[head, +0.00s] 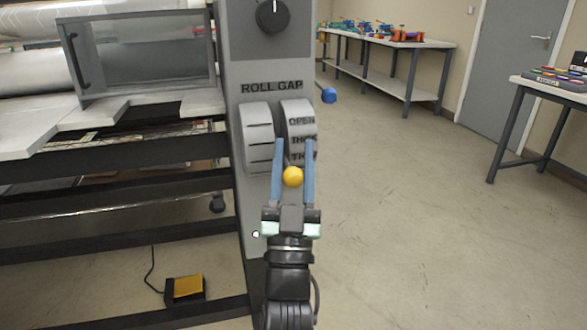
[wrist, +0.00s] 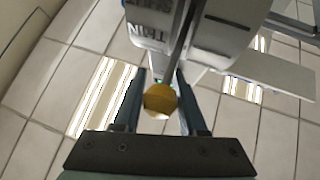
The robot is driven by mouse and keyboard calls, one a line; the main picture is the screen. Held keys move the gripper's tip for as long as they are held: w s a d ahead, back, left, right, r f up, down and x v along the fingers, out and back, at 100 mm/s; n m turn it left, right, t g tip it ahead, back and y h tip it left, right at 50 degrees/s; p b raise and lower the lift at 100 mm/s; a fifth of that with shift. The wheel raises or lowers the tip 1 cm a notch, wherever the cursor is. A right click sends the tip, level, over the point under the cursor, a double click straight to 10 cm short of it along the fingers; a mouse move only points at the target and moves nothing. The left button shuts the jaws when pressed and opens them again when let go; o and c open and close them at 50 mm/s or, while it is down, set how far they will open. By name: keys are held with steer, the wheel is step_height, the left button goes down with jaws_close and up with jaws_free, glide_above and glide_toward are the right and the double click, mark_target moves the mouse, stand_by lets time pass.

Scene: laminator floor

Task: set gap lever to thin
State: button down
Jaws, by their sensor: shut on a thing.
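The gap lever has a yellow ball knob (head: 292,176) on a thin dark rod, in front of the ROLL GAP quadrant (head: 256,125) on the grey machine column. The quadrant's labels run OPEN, THICK and a partly hidden lowest one, read as THIN in the wrist view. The knob is low, just below that lowest label in the head view; its exact setting is unclear. My gripper (head: 293,148) reaches up from below, its blue fingers on both sides of the lever and shut on it. In the wrist view the knob (wrist: 160,98) sits between the fingers.
A black dial (head: 272,15) is above the quadrant. A blue ball (head: 329,95) sticks out right of the column. A guarded roller section (head: 140,55) is at left, with a yellow foot pedal (head: 188,287) on the floor. Floor at right is clear, before benches (head: 400,43).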

steer(key=shift+f+b, duration=0.45)
steer(key=shift+f, duration=0.2)
steer(key=shift+c, duration=2.3)
jaws_free()
steer(key=p+v, duration=0.1)
steer(key=v, duration=1.2)
steer(key=shift+r, duration=0.15)
